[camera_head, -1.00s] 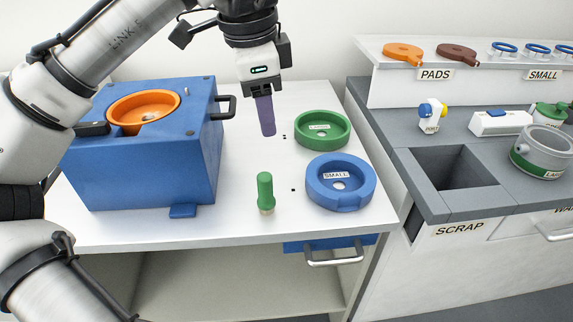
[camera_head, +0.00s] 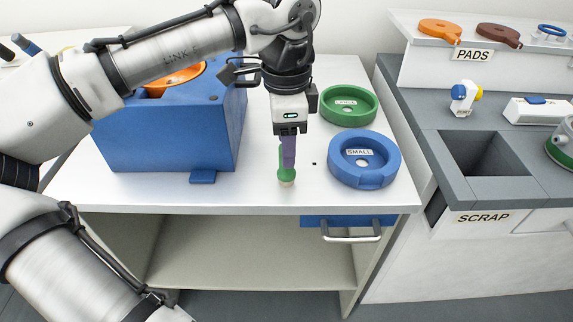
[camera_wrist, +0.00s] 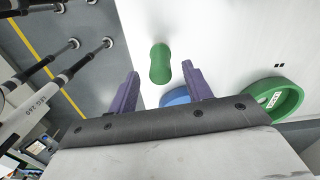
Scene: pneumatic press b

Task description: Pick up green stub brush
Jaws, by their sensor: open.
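I cannot tell exactly how far the fingertips are from the handle.
A blue ring fixture marked SMALL (camera_head: 388,172) stands close to the right of the brush, with a green ring fixture (camera_head: 366,107) behind it. A blue press box (camera_head: 165,140) with an orange bowl is at left. The scrap opening (camera_head: 485,160) is further right.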

